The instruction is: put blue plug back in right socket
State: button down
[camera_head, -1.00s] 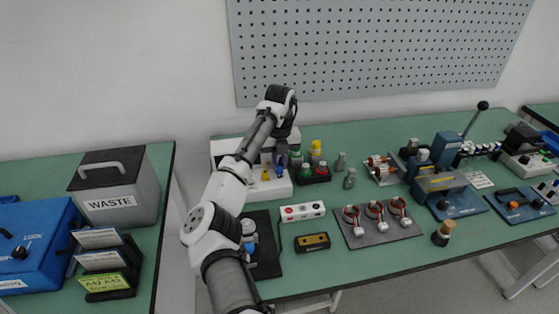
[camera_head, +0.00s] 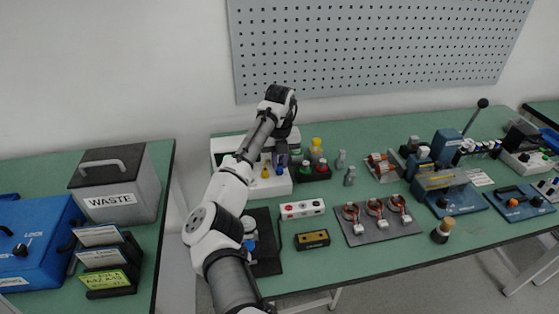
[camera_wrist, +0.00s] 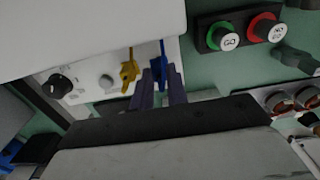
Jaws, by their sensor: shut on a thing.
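The blue plug (camera_wrist: 161,68) is between the dark fingers of my gripper (camera_wrist: 162,88) in the wrist view, with its blue cord rising above. It is just right of the yellow plug (camera_wrist: 129,73), over the front of the white test box (camera_wrist: 88,82). The socket at the blue plug is hidden by the plug and fingers, so I cannot tell whether the plug is seated. In the head view, my gripper (camera_head: 281,153) is at the right part of the box (camera_head: 278,188), with the yellow plug (camera_head: 265,172) to its left.
A dark tray with green and red buttons (camera_wrist: 240,32) is close on the right in the wrist view. A white button strip (camera_head: 302,209) and a stator plate (camera_head: 380,232) lie nearer the front.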

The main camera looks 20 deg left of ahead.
jog(key=shift+f, duration=0.5)
dwell(0.3)
jog(key=c, duration=1.3)
grip_release()
notch_tip(320, 180, up, 14)
jog(key=b, duration=0.1)
jog(key=shift+f, duration=0.1)
